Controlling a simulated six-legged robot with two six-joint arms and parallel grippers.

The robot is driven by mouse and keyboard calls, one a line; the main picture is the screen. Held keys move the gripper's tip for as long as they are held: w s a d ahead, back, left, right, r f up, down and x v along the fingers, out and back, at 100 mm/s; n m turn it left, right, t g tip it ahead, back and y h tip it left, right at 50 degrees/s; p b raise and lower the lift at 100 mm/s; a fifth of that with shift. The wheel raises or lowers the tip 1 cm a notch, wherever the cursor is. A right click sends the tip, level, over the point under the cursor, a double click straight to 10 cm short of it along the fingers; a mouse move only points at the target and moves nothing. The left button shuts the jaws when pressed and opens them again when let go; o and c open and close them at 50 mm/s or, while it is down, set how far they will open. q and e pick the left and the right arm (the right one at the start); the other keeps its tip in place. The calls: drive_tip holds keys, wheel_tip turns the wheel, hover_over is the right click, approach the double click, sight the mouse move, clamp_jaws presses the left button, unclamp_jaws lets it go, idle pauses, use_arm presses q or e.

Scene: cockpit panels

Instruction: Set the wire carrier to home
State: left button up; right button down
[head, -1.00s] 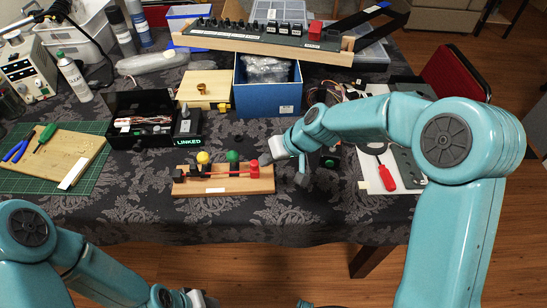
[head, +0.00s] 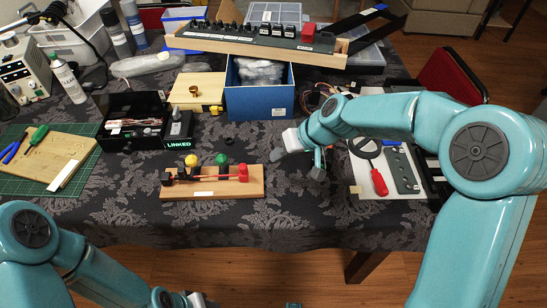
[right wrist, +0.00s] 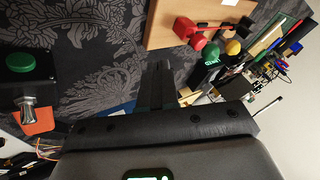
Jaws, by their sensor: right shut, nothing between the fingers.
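I cannot tell which part is the wire carrier. My left gripper (head: 196,299) is barely in frame at the bottom.
A black box with a green button (right wrist: 20,63) and metal switch is near the right gripper. A blue bin (head: 258,98), a black box marked LINKED (head: 179,128) and a long switch panel (head: 256,45) stand behind the board. Patterned cloth in front is clear.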

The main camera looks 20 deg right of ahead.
drive_tip(key=v, duration=0.6)
drive_tip(key=shift+s+r, duration=0.2)
drive_tip(key=shift+r, duration=0.2)
drive_tip(key=shift+s, duration=0.1)
